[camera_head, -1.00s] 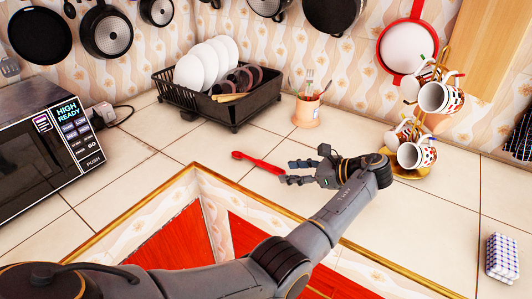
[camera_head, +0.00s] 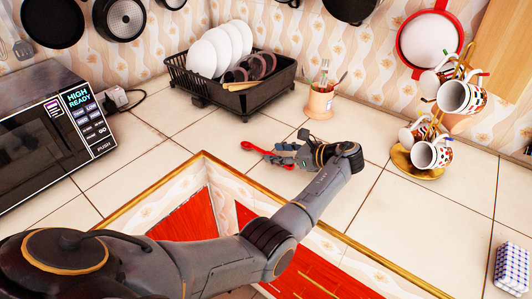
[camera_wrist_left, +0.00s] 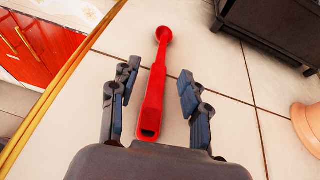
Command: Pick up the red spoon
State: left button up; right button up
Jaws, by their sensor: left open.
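The red spoon (camera_head: 257,148) lies on the tiled counter, left of the utensil cup. In the left wrist view the red spoon (camera_wrist_left: 156,85) runs away from me, its handle end near my palm. My left gripper (camera_head: 280,155) is open, low over the counter at the spoon. In the left wrist view my left gripper (camera_wrist_left: 157,82) has one finger on each side of the handle, with a gap on both sides. In the head view the fingers cover part of the handle. My right gripper is not in view.
A utensil cup (camera_head: 319,103) stands behind the gripper, and a black dish rack (camera_head: 230,99) with plates stands farther back. A mug stand (camera_head: 418,162) is to the right. The microwave (camera_head: 45,135) is at left. The gold-trimmed counter edge (camera_head: 272,204) runs in front.

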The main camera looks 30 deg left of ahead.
aim_at(270, 153)
pick_arm(q)
jog(key=x, duration=0.3)
jog(key=shift+f, duration=0.1)
jog(key=shift+c, duration=0.9)
grip_shut()
